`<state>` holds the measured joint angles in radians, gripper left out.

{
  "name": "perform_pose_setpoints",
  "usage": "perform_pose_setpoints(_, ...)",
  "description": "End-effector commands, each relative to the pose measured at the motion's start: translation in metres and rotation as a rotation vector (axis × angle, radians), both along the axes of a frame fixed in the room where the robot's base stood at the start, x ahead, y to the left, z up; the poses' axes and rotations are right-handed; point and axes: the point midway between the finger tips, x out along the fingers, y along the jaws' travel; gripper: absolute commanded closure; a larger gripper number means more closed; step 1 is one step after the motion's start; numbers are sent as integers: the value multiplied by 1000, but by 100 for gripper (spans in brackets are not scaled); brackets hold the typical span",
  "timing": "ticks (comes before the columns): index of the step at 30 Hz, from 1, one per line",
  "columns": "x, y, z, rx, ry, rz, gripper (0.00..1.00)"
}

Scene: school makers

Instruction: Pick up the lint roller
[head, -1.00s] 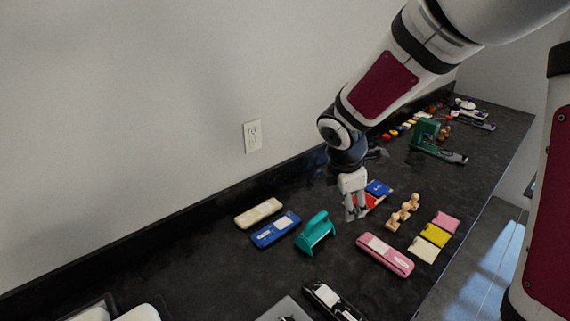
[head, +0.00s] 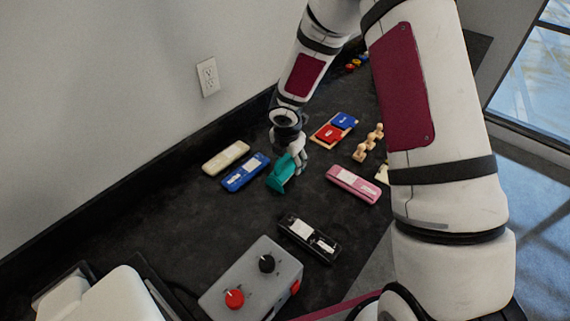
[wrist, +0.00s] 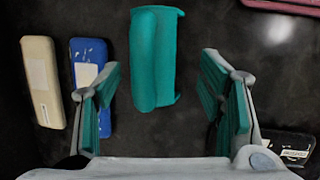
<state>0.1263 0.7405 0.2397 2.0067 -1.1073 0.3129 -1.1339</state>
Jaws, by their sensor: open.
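The teal object with a raised handle, which looks like the lint roller (head: 281,176), lies on the dark counter. In the wrist view, the lint roller (wrist: 157,58) sits upper centre, its length pointing toward me. My gripper (head: 297,160) hangs just above and beside it in the head view, partly covering its far end. In the wrist view my gripper (wrist: 163,95) is open and empty, one teal-padded finger to each side of the roller's near end. I cannot tell whether any finger touches it.
A blue eraser-like block (head: 246,172) and a cream one (head: 226,158) lie close left of the roller. A pink one (head: 352,184) lies right, a black one (head: 307,238) nearer. A grey box with knobs (head: 252,278) stands in front. Bare counter surrounds the roller's near side.

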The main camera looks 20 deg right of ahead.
Motion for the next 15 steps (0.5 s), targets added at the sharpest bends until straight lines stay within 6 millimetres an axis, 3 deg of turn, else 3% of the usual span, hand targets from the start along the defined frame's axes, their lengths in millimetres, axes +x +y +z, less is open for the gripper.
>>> perform_pose_setpoints(6, 5, -1, -12, -1, 1, 0, 37)
perform_pose_setpoints(15, 20, -5, -46, 0, 1, -1, 37)
